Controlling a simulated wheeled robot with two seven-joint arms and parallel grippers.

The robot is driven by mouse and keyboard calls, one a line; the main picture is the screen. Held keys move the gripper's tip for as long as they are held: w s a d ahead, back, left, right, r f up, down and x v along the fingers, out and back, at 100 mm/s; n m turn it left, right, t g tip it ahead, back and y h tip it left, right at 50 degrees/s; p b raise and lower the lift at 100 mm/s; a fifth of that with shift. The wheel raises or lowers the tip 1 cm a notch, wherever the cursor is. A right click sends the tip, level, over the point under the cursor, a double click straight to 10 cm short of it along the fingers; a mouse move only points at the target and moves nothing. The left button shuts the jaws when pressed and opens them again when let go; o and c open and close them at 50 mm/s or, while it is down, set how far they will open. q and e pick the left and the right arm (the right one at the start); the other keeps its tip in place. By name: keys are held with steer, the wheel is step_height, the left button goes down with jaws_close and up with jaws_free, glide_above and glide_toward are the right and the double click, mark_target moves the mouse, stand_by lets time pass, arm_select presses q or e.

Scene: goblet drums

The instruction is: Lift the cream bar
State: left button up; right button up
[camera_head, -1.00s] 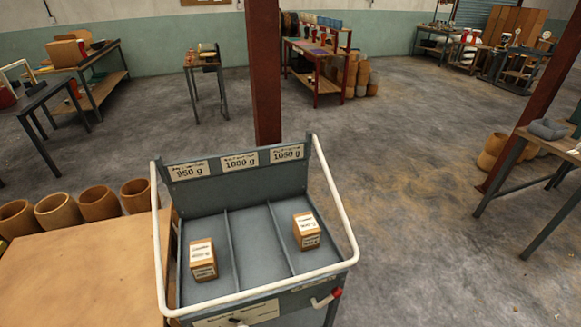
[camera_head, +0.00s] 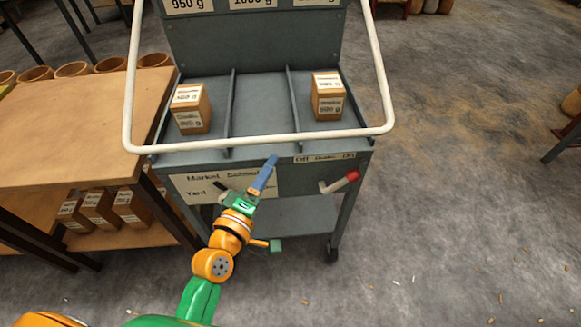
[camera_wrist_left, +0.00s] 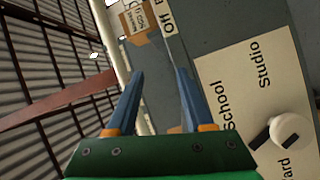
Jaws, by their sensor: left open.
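The cream bar (camera_head: 300,139) is a bent tube on the grey cart. Its front length runs level across the cart's front, and its two sides rise to the back. My left gripper (camera_head: 270,164) is open and empty, just below the middle of the front length in the head view, with no clear contact. In the left wrist view, its two blue fingers (camera_wrist_left: 160,75) stand apart, and a pale strip that looks like the bar (camera_wrist_left: 109,42) passes behind the left finger. My right gripper is out of view.
The cart tray (camera_head: 262,105) has three bays, with a labelled box (camera_head: 190,108) in the left one and another (camera_head: 327,97) in the right. A red-tipped lever (camera_head: 340,182) sticks out on the cart front.

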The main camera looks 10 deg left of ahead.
arm_select(q)
steer(key=w+r+n, duration=0.1)
steer(key=w+r, duration=0.1)
steer(key=w+a+r+n+t+p, duration=0.1)
steer(key=w+r, duration=0.1)
steer(key=w+r+n+t+y, duration=0.1)
steer(key=w+r, duration=0.1)
steer(key=w, duration=0.1)
steer(key=shift+a, duration=0.2)
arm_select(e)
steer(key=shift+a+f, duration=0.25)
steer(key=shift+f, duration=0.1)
arm_select(q)
steer(key=shift+s, duration=0.1)
jaws_close()
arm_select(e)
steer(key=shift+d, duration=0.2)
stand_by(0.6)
